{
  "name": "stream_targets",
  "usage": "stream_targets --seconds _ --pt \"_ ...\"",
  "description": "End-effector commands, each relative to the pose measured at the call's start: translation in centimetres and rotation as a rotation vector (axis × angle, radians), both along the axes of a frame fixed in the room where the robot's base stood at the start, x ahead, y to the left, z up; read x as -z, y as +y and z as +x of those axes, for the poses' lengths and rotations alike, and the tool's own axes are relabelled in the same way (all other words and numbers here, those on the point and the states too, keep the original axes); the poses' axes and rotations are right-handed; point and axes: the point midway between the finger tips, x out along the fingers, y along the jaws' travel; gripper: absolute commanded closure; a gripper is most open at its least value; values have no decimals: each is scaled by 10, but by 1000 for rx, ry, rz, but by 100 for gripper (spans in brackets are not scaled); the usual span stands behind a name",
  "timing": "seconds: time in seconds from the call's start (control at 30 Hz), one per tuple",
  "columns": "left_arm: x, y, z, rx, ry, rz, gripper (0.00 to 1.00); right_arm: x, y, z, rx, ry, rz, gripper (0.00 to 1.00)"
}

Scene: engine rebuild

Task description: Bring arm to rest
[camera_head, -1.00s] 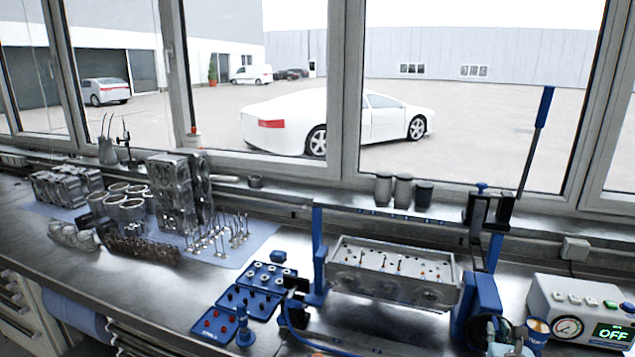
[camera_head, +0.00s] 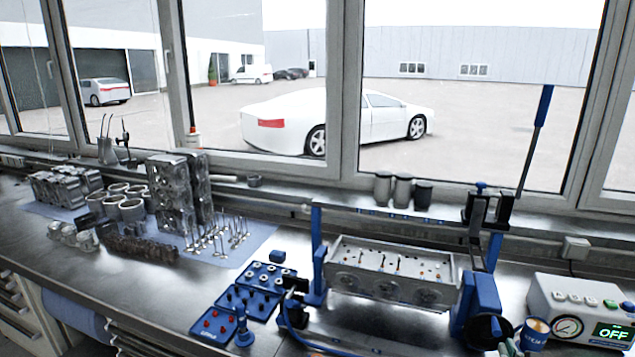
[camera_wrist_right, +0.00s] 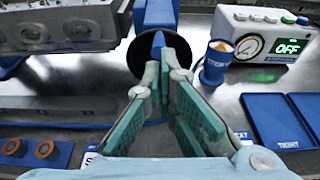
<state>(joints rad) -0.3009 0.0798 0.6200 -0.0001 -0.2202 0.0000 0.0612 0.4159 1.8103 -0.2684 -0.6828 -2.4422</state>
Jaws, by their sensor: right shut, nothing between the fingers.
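My right gripper (camera_head: 508,346) shows only as a small piece at the bottom edge of the head view, right of the blue-framed fixture. In the right wrist view its two teal-padded fingers (camera_wrist_right: 166,72) come together at the tips, with nothing held between them. The tips lie in front of a black disc (camera_wrist_right: 142,58) with a blue knob; in that picture they overlap it, and I cannot tell the gap. My left gripper is not in view.
A cylinder head (camera_head: 390,271) sits in the fixture. A blue cup (camera_head: 535,334) and a gauge box reading OFF (camera_head: 585,308) stand to the right. Blue trays (camera_head: 250,300) of small parts lie left of the fixture. Two flat blue trays (camera_wrist_right: 285,120) lie right of my gripper.

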Motion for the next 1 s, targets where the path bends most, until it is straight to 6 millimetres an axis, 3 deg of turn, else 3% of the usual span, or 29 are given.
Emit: stream_targets --seconds 0.07,0.17,0.3,0.4,0.6,0.8,1.0 --pt "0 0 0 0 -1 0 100 8 4 -6 19 3 67 100" --pt "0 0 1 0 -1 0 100 36 19 -34 123 5 368 100" --pt "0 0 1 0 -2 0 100 88 56 -107 469 -1 1017 100" --pt "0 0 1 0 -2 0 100 112 79 -158 762 -32 1381 100" --pt "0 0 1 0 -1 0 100 134 117 -244 1331 -151 1823 100" --pt "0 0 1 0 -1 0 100 137 148 -320 1904 -371 2029 100" --pt "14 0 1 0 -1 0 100 238 138 -307 1943 -372 1982 100"
